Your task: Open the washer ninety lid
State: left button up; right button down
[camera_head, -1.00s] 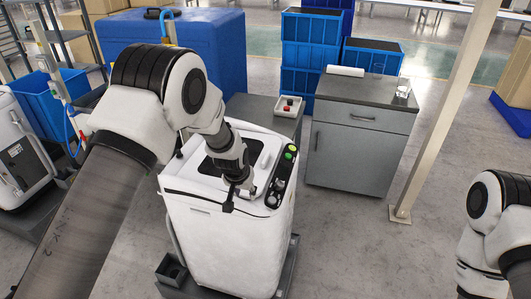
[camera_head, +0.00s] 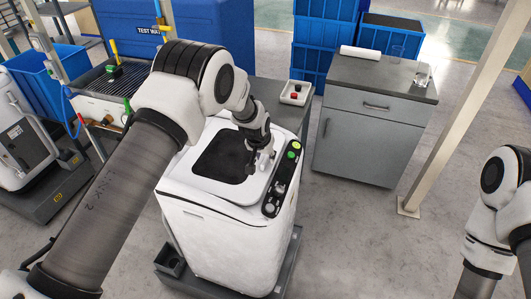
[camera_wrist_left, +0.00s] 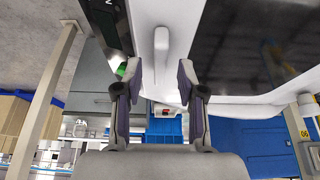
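The white washer (camera_head: 228,240) stands in the middle of the head view. Its lid (camera_head: 208,182), with a dark window (camera_head: 222,155), lies flat and looks closed. My left gripper (camera_head: 258,166) is over the lid's right side, near the control panel (camera_head: 282,180). In the left wrist view my left gripper (camera_wrist_left: 159,78) is open. A white raised handle (camera_wrist_left: 161,48) shows between and just beyond its fingertips; I cannot tell whether they touch it. The dark window (camera_wrist_left: 245,45) is to its right there. My right arm is at the head view's lower right; its gripper is out of frame.
A grey cabinet (camera_head: 363,140) stands behind and right of the washer. A button box with a red button (camera_head: 295,93) sits on a grey surface behind it. Blue crates (camera_head: 325,45) are stacked at the back. A beige post (camera_head: 455,115) stands right; floor between is clear.

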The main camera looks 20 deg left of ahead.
pick_arm(q)
jog(key=x, duration=0.2)
jog(key=shift+w+f, duration=0.15)
jog(key=shift+w, duration=0.2)
jog(key=shift+s+r, duration=0.2)
jog(key=shift+s, duration=0.05)
jog(key=shift+s+r, duration=0.1)
jog(key=shift+s, duration=0.05)
grip_shut()
pick_arm(e)
jog(key=shift+w+r, duration=0.15)
